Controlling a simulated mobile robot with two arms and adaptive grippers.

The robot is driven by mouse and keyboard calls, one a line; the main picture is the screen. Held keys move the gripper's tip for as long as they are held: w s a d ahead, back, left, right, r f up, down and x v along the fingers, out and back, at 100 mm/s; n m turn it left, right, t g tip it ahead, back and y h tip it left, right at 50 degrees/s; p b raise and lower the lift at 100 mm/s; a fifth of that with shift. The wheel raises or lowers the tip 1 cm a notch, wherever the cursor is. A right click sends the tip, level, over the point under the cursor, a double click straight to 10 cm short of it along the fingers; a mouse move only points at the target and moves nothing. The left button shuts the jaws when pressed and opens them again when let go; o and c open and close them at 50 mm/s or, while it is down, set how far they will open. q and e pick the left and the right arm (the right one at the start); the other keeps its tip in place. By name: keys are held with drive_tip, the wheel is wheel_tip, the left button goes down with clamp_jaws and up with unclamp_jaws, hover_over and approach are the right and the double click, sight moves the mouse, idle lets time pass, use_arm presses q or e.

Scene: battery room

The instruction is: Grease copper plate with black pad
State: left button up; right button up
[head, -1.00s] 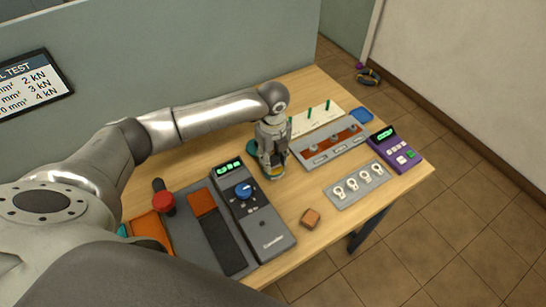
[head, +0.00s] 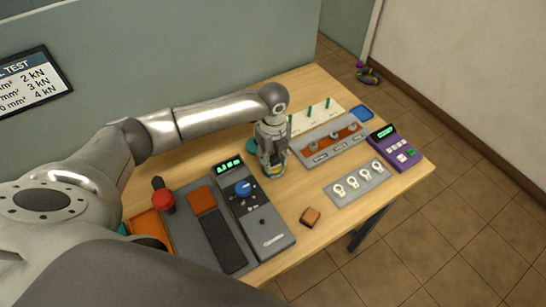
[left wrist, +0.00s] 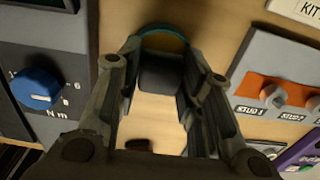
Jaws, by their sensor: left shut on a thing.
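My left gripper (head: 272,167) is over the middle of the table, between the grey dial device and the stud block. In the left wrist view its fingers (left wrist: 160,100) are shut on a dark block that looks like the black pad (left wrist: 162,78). A teal round rim (left wrist: 160,32) shows just beyond the pad; part of a teal dish (head: 251,146) also shows behind the gripper in the head view. The copper plate (head: 325,146) looks like the copper-coloured strip on the grey stud block, right of the gripper; it also shows orange in the left wrist view (left wrist: 262,90). My right gripper is out of view.
The dial device (head: 270,228) stands left of the gripper, with a red knob (head: 163,200) farther left. A small brown block (head: 310,216), a grey plate of ring lugs (head: 342,197) and a purple device (head: 410,158) are to the right. Bare wood lies around the brown block.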

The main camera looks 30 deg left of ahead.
sight(273, 158)
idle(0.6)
use_arm(q)
drive_tip(key=shift+f+p, duration=0.1)
drive_tip(key=shift+p, duration=0.3)
idle(0.5)
drive_tip(key=shift+s, duration=0.1)
idle(0.3)
drive_tip(key=shift+r+p, duration=0.3)
drive_tip(key=shift+p, duration=0.05)
wheel_tip(273, 158, up, 7)
drive_tip(key=p, duration=0.7)
drive_tip(key=shift+f, duration=0.3)
